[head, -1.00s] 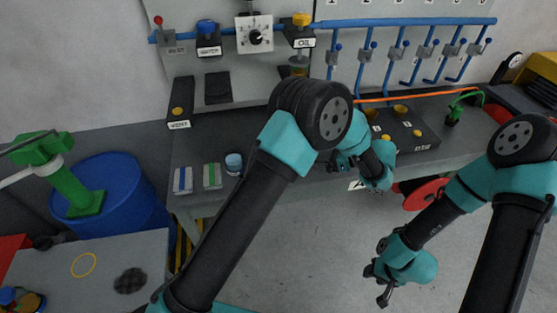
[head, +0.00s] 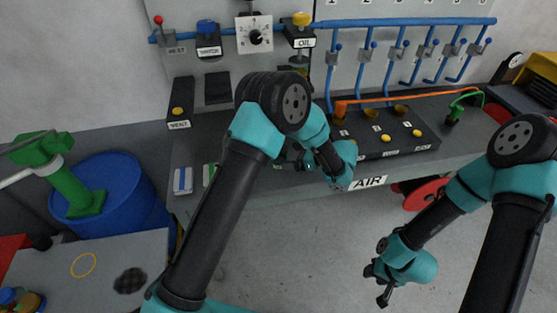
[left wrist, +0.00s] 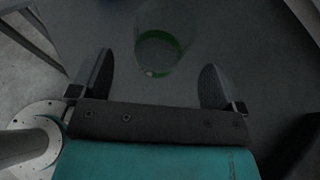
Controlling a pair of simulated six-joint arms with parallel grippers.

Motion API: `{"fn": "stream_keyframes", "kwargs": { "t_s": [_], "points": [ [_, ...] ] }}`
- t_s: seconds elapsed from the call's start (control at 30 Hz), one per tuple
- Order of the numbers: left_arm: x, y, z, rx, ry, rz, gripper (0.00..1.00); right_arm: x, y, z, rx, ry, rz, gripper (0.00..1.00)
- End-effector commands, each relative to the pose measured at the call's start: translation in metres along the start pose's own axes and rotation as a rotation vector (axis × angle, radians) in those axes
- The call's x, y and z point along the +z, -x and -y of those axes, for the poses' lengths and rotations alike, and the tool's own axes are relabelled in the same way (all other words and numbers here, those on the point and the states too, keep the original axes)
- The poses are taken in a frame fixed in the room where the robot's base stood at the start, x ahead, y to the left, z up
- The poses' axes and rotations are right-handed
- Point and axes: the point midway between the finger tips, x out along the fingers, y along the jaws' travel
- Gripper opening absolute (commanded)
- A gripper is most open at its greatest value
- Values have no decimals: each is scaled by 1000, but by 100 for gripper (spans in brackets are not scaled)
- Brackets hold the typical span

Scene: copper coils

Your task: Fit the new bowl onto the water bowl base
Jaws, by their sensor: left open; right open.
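The water bowl base (head: 207,40), blue-topped and labelled WATER, is on the blue pipe of the wall panel in the head view. A clear round bowl with a green ring (left wrist: 160,42) stands on the grey surface in the left wrist view. It lies ahead of my left gripper (left wrist: 158,62), whose two fingers are spread, with nothing between them. In the head view my left gripper (head: 285,162) is low over the bench, partly hidden by its own arm; the bowl is hidden there. My right gripper (head: 378,286) is open and empty above the floor, away from the bench.
A white-and-blue block (head: 183,180) lies on the bench's left part. A black box labelled VENT (head: 180,112) and a dark box with yellow buttons (head: 385,135) stand farther back. The OIL unit (head: 299,35) is right of the regulator dial (head: 255,36). A blue drum (head: 110,190) stands left.

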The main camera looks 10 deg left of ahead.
Motion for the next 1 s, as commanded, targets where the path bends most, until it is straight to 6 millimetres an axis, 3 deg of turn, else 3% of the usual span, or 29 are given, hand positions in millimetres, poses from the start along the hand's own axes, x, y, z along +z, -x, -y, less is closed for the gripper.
{"fn": "stream_keyframes", "kwargs": {
  "t_s": [0.17,0.53,1.0],
  "points": [
    [1,-6,0,1,0,0,94,0,0,0,0,0,0,43],
    [3,-49,1,1,0,0,94,0,0,0,0,0,0,43],
    [3,-52,2,0,0,0,94,0,0,0,0,0,0,43]
  ]
}}
